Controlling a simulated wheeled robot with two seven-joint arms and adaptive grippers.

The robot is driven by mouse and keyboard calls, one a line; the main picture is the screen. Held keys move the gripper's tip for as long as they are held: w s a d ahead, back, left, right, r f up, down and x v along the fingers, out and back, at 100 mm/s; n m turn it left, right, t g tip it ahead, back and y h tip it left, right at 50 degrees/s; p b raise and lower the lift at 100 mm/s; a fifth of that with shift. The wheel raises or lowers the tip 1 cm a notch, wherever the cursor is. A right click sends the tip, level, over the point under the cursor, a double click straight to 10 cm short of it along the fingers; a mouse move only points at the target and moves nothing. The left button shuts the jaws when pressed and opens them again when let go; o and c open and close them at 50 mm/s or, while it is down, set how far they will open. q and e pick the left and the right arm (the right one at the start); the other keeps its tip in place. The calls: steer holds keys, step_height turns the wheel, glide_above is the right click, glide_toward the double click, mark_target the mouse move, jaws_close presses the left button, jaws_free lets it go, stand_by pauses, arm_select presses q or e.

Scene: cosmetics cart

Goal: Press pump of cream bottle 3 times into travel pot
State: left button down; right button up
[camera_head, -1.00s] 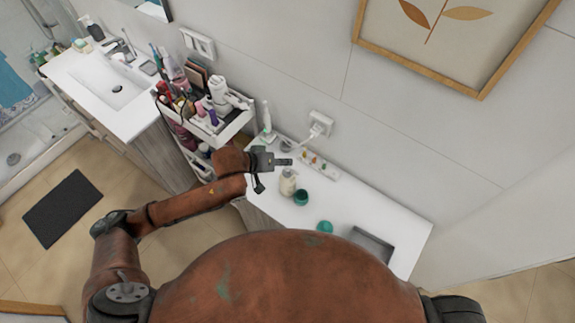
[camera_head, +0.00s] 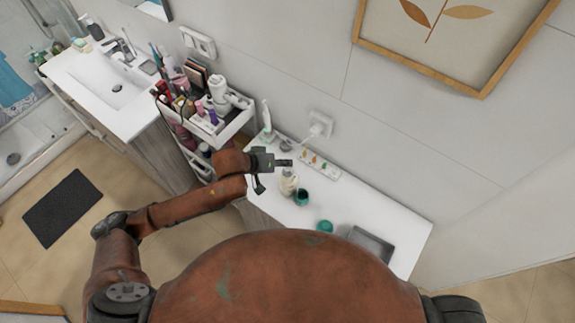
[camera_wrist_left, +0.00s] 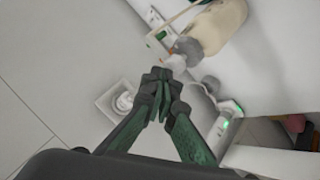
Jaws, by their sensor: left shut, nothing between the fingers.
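The cream bottle (camera_head: 288,186), pale with a pump on top, stands upright on the white counter (camera_head: 385,223). The teal travel pot (camera_head: 301,198) is beside it, to its lower right, with a dark open top. My left gripper (camera_head: 284,163) is shut and empty, just above the bottle's pump in the head view. In the left wrist view, the shut fingertips (camera_wrist_left: 160,85) appear close to the pump end of the bottle (camera_wrist_left: 220,25). I cannot tell whether they touch it. My right gripper is not in view.
A round teal piece (camera_head: 325,227) and a grey tray (camera_head: 371,245) are on the counter to the right. A strip with coloured items (camera_head: 318,163) lies by the wall under a socket (camera_head: 321,124). A full cosmetics cart (camera_head: 236,122) stands left.

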arm_select(q)
steer(key=shift+f, duration=0.55)
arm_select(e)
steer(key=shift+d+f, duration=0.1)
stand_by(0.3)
arm_select(q)
steer(key=shift+r, duration=0.15)
step_height(320, 180, up, 2)
steer(key=p, duration=0.2)
steer(key=shift+p, duration=0.3)
steer(key=shift+r, duration=0.2)
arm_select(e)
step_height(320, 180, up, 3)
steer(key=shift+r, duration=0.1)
arm_select(q)
steer(key=shift+r, duration=0.1)
step_height(320, 180, up, 5)
steer(key=p, duration=0.6)
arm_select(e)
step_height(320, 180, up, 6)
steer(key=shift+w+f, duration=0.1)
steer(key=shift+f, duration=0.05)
